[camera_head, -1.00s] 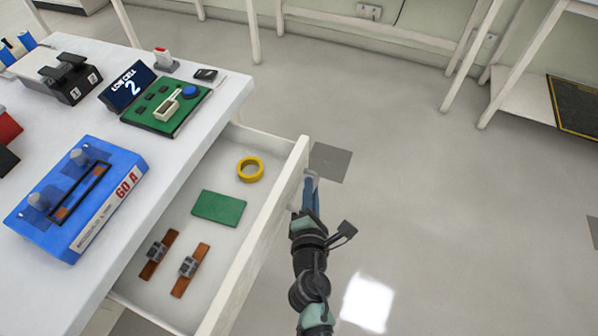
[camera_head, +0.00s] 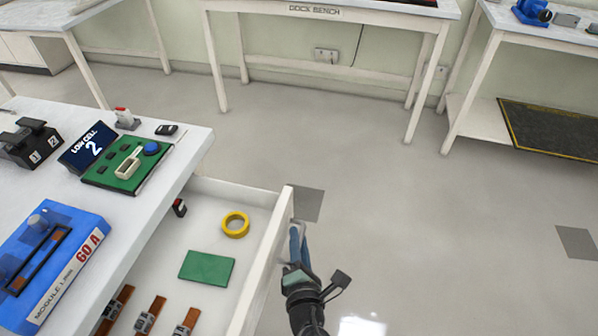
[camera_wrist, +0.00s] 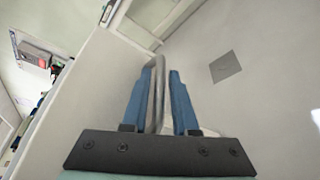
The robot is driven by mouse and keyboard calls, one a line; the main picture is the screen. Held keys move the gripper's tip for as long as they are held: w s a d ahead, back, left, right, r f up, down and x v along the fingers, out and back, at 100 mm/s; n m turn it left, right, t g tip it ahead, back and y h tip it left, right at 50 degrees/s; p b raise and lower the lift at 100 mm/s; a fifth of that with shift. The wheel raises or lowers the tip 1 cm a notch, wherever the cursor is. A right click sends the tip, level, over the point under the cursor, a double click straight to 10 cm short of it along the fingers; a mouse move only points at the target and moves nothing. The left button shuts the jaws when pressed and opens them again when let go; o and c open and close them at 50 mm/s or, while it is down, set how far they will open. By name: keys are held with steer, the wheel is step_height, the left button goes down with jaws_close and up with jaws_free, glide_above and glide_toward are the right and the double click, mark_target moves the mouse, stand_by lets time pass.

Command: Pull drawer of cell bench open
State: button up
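The cell bench (camera_head: 190,140) stands at the left with its white drawer (camera_head: 268,252) pulled well out in the head view. Inside lie a yellow tape roll (camera_head: 235,224), a green plate (camera_head: 207,267), a small red and black item (camera_head: 179,207) and copper-coloured strips (camera_head: 150,315). My gripper (camera_head: 296,238) is at the outer side of the drawer front. In the wrist view, the blue fingers of my gripper (camera_wrist: 160,75) close on both sides of a grey bar handle (camera_wrist: 158,103) on the drawer front. The handle is hidden in the head view.
The dock bench (camera_head: 330,12) stands at the back. The floor (camera_head: 420,210) right of the drawer is clear.

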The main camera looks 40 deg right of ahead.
steer(key=shift+s, duration=0.1)
steer(key=b+v, duration=0.1)
steer(key=v, duration=1.1)
steer(key=shift+s+a+b, duration=0.3)
steer(key=shift+b, duration=0.05)
steer(key=shift+r, duration=0.1)
